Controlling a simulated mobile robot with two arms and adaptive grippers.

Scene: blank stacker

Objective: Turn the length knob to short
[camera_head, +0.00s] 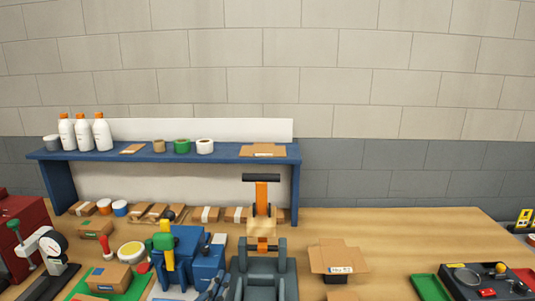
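No knob can be made out as the length knob, and no short marking is legible. A blue machine (203,262) stands left of the middle, with a yellow and green upright part (167,258) at its left. A grey device (263,283) stands at the bottom middle, with an orange upright (262,192) and a black crossbar on top. A dark panel (470,284) at the lower right carries an orange knob (500,268) and a red one (487,292). I make out neither of my grippers here.
A blue shelf (225,155) holds bottles, tape rolls and flat cardboard. Small boxes lie beneath it. A gauge stand (48,247) is at the left. An open carton (338,260) stands right of the grey device. The wooden bench (400,227) is clear behind the carton.

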